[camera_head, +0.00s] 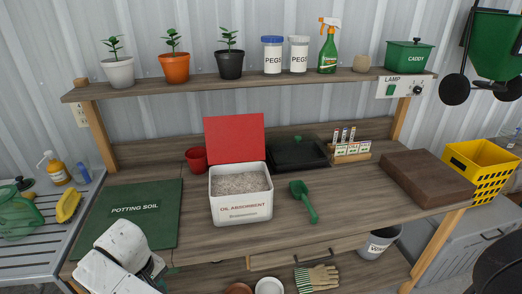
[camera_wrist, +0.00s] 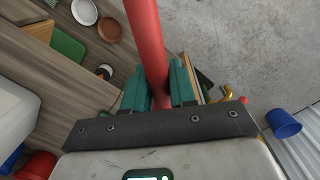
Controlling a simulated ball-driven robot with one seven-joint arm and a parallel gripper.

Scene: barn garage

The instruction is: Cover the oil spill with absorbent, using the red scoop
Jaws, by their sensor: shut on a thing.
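My gripper (camera_wrist: 158,80) is shut on a long red rod-like part, which looks like the handle of the red scoop (camera_wrist: 144,28). The rod runs up out of the top of the wrist view, so the scoop's bowl is not seen. In the head view my arm is at the lower left and the gripper is out of sight. The white oil absorbent bin (camera_head: 241,205) stands on the bench with its red lid (camera_head: 235,137) up, and grey granules (camera_head: 240,183) fill it. I cannot make out an oil spill in either view.
A green scoop (camera_head: 304,201) lies right of the bin, and a red cup (camera_head: 196,159) stands behind its left side. A black tray (camera_head: 297,153), a brown block (camera_head: 430,178) and a potting soil mat (camera_head: 130,213) take up bench room. Grey floor (camera_wrist: 235,50) shows in the wrist view.

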